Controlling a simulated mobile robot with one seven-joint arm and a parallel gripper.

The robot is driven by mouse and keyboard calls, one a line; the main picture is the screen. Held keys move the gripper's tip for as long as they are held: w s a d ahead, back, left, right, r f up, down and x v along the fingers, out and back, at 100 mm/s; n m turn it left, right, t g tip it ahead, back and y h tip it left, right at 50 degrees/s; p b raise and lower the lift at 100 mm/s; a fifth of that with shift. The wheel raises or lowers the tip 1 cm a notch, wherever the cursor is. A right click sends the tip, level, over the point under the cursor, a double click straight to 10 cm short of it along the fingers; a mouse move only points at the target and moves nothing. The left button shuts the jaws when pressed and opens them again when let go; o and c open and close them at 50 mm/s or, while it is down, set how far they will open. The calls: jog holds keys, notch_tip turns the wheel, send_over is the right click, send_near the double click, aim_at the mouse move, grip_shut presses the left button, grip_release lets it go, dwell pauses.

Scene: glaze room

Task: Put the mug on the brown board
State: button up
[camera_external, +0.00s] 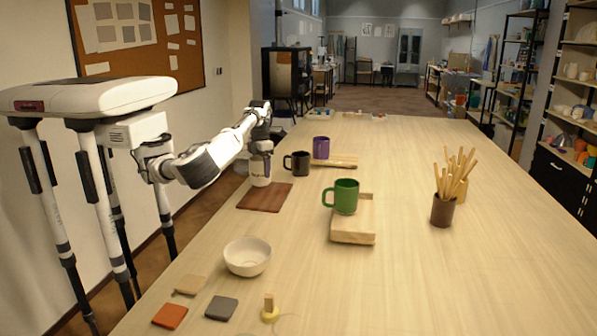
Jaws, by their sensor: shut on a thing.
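The brown board (262,200) lies flat on the left side of the long table. My gripper (260,156) points down over the board's back part, shut on a white cylindrical cup-like thing (261,174) with a dark mark. The lower end of this thing is at the board's back edge; I cannot tell whether it touches. No handle can be made out on it. A black mug (300,163) stands just right of it, apart from the board. A green mug (345,196) stands on a light wooden block. A purple mug (321,147) is farther back.
The light wooden block (353,236) is right of the board. A low wooden slab (340,161) lies by the purple mug. A white bowl (247,257) and small tiles (221,308) are in front. A brown pot of sticks (443,211) stands right. The table's right side is mostly clear.

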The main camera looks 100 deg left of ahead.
jog(key=shift+f, duration=1.25)
jog(key=shift+f, duration=0.2)
jog(key=o, duration=1.2)
jog(key=shift+c, duration=0.2)
jog(key=shift+r, duration=0.15)
notch_tip(320, 180, up, 12)
jog(key=shift+r, duration=0.1)
